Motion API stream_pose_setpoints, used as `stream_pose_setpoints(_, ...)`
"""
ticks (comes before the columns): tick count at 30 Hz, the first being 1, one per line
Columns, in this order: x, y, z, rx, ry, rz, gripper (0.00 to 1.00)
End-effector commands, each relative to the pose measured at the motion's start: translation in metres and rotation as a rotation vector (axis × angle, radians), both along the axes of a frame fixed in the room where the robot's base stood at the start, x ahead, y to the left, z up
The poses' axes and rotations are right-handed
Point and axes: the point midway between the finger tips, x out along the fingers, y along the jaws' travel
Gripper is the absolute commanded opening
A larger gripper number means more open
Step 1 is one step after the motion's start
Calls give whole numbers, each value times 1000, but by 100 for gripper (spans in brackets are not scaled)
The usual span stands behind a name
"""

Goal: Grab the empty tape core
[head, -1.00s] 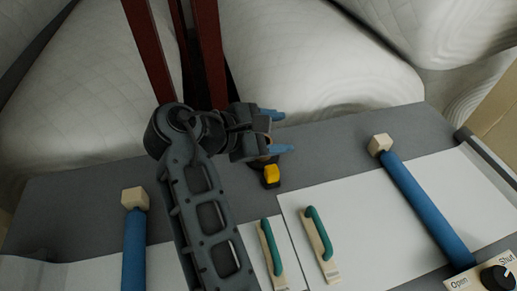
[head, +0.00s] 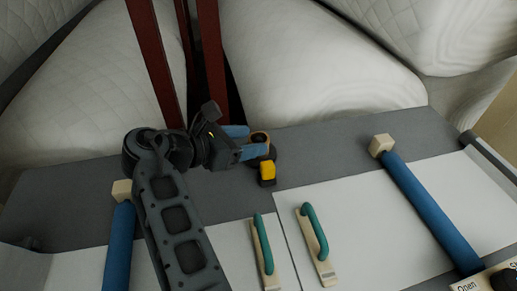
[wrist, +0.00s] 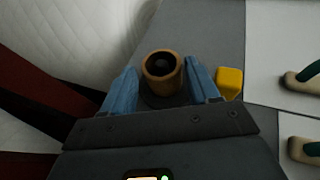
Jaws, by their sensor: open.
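The empty tape core (head: 260,136) is a short tan-brown ring with a dark centre. In the wrist view the tape core (wrist: 162,84) stands with its open end up, near a yellow block (wrist: 229,82). My gripper (head: 247,141) is open with blue fingers. In the wrist view my gripper (wrist: 163,86) has one finger on each side of the core, with a visible gap on the left and a narrower one on the right. I cannot tell whether either finger touches it. The core's lower part is partly hidden.
Teal-handled tools (head: 314,240) lie on white sheets nearer me. Large white wadding rolls (head: 320,60) and red posts lie behind the grey table.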

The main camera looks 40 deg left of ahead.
Motion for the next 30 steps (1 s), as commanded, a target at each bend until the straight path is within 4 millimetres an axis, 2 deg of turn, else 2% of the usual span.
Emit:
stream_pose_setpoints(1, 4, -2, -8, 2, 0, -3, 60)
stream_pose_setpoints(3, 10, -4, -12, 2, 0, -3, 60)
stream_pose_setpoints(12, 33, -12, -21, 3, 0, -2, 60)
stream_pose_setpoints(23, 38, -14, -19, 2, -1, -1, 60)
stream_pose_setpoints(30, 38, -14, -19, 2, 0, -2, 39)
